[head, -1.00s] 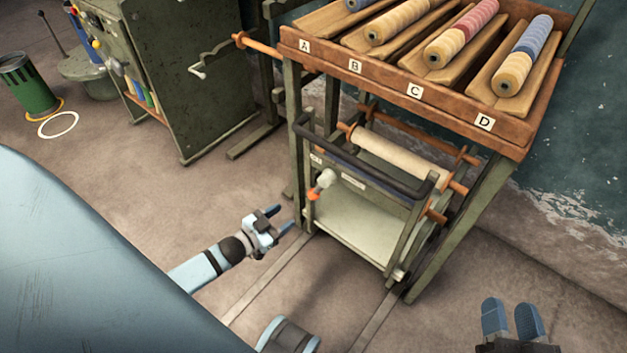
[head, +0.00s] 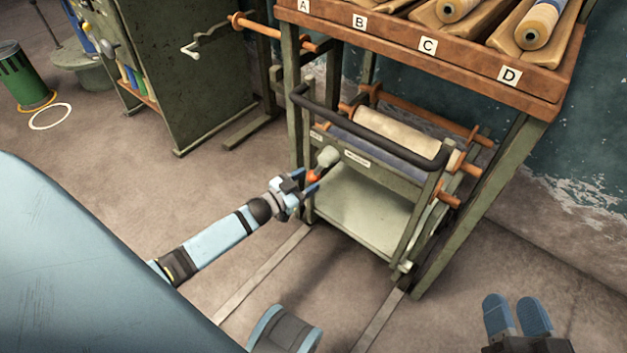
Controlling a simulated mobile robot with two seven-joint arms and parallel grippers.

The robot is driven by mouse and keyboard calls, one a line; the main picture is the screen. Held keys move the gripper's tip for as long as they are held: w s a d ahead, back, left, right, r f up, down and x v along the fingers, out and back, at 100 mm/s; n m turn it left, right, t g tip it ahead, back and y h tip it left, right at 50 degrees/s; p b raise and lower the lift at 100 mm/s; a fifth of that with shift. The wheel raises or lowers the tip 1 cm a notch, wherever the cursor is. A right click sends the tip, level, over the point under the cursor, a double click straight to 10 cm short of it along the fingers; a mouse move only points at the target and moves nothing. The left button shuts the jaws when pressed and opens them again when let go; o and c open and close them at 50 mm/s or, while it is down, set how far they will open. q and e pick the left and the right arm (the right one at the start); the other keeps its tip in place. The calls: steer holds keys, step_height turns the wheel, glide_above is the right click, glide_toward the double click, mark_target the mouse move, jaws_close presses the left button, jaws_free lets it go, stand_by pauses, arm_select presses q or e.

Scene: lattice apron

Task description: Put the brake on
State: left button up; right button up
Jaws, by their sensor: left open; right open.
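A small lever with a grey-white rounded body (head: 327,157) and an orange-red end (head: 313,176) sits at the left front of the wheeled cart (head: 365,212). I take it for the brake, but its label is too small to read. My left gripper (head: 307,180) is open, with its blue fingers at the orange-red end, which appears between or just behind them. I cannot tell whether they touch. My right gripper (head: 516,312) is open and empty at the lower right, over bare floor, away from the cart.
The cart has a dark push bar (head: 370,127) and carries a cream roll (head: 405,135). It stands under a wooden rack (head: 440,62) with bins marked A to D. Floor rails (head: 262,275) run out from the cart. A green cabinet (head: 195,85) stands at left.

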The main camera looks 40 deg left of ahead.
arm_select(q)
steer(key=shift+b+x, duration=0.3)
steer(key=shift+x, duration=1.1)
arm_select(e)
steer(key=shift+f+g, duration=0.3)
steer(key=shift+f, duration=0.3)
arm_select(q)
steer(key=shift+c, duration=0.5)
jaws_close()
steer(key=d+n+t+y+p, duration=0.1)
steer(key=d+n+p, duration=0.4)
steer(key=d+n, duration=0.2)
steer(key=shift+s+d+n+t, duration=0.3)
steer(key=shift+d+n+t, duration=0.1)
steer(key=shift+n, duration=0.9)
arm_select(e)
step_height(320, 180, up, 8)
steer(key=t, duration=0.3)
steer(key=shift+d+f+m, duration=0.25)
steer(key=shift+m, duration=0.05)
arm_select(q)
steer(key=shift+o, duration=0.5)
jaws_free()
steer(key=shift+r, duration=0.1)
